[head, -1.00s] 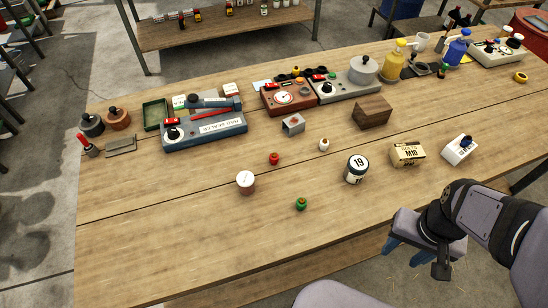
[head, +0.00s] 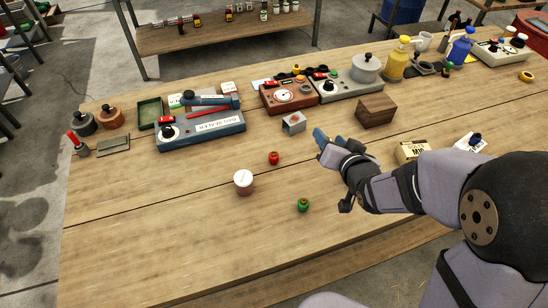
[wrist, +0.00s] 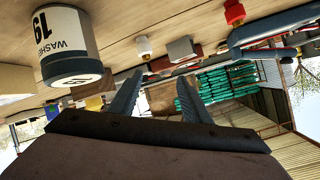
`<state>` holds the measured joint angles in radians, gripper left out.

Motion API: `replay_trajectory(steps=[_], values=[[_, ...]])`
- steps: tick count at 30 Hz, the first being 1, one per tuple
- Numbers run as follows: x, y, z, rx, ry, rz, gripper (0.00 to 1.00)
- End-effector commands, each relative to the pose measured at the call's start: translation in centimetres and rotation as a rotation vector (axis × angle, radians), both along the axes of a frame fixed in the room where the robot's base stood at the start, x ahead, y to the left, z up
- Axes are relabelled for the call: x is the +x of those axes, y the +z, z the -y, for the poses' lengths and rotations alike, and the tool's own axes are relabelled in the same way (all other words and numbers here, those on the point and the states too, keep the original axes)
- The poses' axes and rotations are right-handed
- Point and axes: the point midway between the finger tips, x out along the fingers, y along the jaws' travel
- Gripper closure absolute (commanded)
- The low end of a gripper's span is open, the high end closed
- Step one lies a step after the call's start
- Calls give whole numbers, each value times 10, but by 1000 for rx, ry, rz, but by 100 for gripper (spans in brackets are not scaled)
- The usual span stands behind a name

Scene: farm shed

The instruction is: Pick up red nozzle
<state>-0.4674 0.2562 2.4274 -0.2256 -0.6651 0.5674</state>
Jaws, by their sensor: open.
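The small red nozzle (head: 273,158) stands on the wooden bench (head: 150,225), left of my gripper (head: 320,138) in the head view. In the wrist view, which is tipped over, the red nozzle (wrist: 234,12) shows at the top right, beyond the fingers. My gripper (wrist: 159,80) is open, with nothing between its two blue fingers, and is apart from the nozzle. A white nozzle (wrist: 143,48) shows just past the fingers in the wrist view; my arm hides it in the head view.
A grey box (head: 293,123) and a blue sealer machine (head: 205,130) lie behind. A washer jar (wrist: 70,50) is close to my gripper. The front left bench is clear.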

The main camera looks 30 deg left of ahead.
Motion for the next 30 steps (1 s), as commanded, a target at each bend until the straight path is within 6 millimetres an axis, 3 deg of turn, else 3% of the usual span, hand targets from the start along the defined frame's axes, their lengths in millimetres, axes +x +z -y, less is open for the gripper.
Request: replay_trajectory(steps=[1, 6, 12, 17, 30], values=[[-16, -7, -17, -52, 89, 40, 56], [-63, -26, -56, -181, 337, 201, 56], [-96, -35, -75, -246, 484, 320, 56], [-101, -37, -78, -256, 506, 342, 56], [-88, -45, -94, -255, 503, 341, 56]])
